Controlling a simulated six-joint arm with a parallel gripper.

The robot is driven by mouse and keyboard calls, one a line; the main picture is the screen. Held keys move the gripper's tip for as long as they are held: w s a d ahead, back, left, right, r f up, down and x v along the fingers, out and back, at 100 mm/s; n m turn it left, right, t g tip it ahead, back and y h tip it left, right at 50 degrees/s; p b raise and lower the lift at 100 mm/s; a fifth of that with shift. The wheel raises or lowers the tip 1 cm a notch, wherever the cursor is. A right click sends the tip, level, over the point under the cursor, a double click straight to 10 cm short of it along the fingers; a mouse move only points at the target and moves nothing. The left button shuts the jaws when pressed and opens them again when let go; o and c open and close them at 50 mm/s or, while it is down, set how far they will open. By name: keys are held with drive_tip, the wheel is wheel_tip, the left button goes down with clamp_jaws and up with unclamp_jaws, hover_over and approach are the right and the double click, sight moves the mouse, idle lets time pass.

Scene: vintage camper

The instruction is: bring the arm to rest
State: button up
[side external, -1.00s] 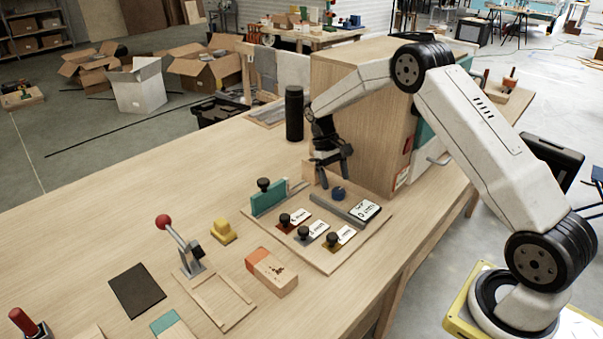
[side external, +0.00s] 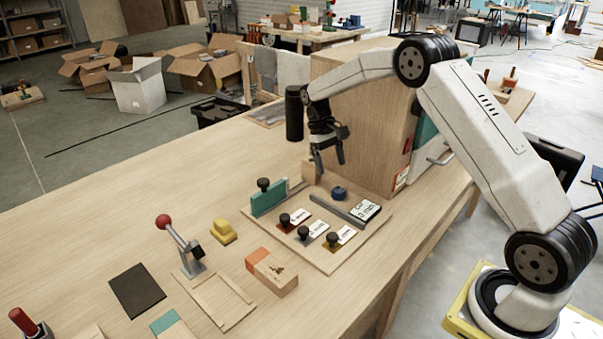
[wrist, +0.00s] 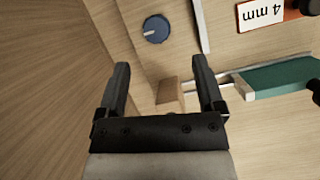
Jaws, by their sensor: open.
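My gripper (side external: 330,167) hangs in the air beside the wooden cabinet, above the back end of the fixture board (side external: 322,262). Its fingers point down and stand apart with nothing between them. In the wrist view the two open fingers (wrist: 160,65) show over the bench. A small wooden block (wrist: 169,92) lies below and between them in that view, and a blue knob (wrist: 156,29) lies beyond the fingertips. No contact with either shows.
The wooden cabinet (side external: 362,130) stands close to the right of my gripper, and a black cylinder (side external: 294,114) close behind. The board carries a teal block (side external: 268,201) and several black-knobbed plates. A red-knobbed lever (side external: 180,240) stands front left. The bench's left side is mostly clear.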

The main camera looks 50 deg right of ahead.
drive_tip(key=s+a+n+t, duration=0.1)
drive_tip(key=s+a+t, duration=0.2)
drive_tip(key=s+a, duration=0.4)
drive_tip(key=s+a+r+n+t, duration=0.1)
drive_tip(key=s+a+t, duration=0.3)
drive_tip(key=s, duration=0.9)
drive_tip(key=a, duration=0.3)
drive_tip(key=shift+s+a+r, duration=0.15)
drive_tip(key=shift+s+r, duration=0.15)
